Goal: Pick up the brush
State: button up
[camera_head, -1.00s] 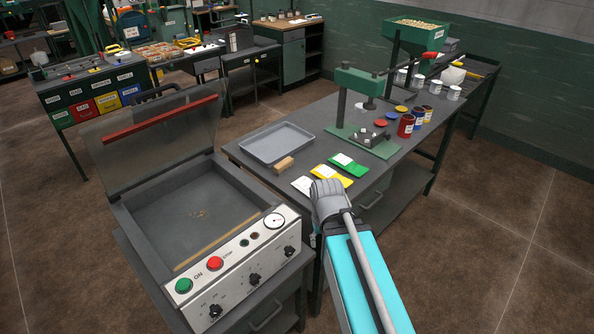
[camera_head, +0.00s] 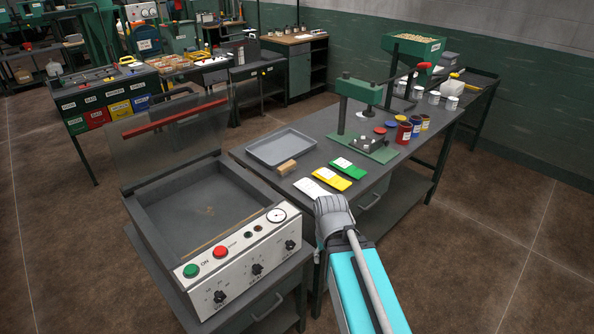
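A small tan wooden block (camera_head: 288,167), which looks like the brush, lies on the grey workbench just in front of a grey tray. Its bristles are too small to make out. The grey end of my arm (camera_head: 333,213) is at the bench's front edge, to the right of and nearer than the block, and apart from it. The fingers of my gripper cannot be made out, so its opening is unclear. Nothing is seen held.
The grey tray (camera_head: 280,147) lies behind the block. White, yellow (camera_head: 333,181) and green (camera_head: 348,168) packets lie to its right. A green press (camera_head: 358,115) and several paint cans stand farther right. A machine with a raised clear lid (camera_head: 170,130) stands at left.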

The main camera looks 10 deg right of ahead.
aim_at(288, 166)
jog(key=u, duration=0.15)
jog(key=i, duration=0.95)
jog(key=z, duration=0.1)
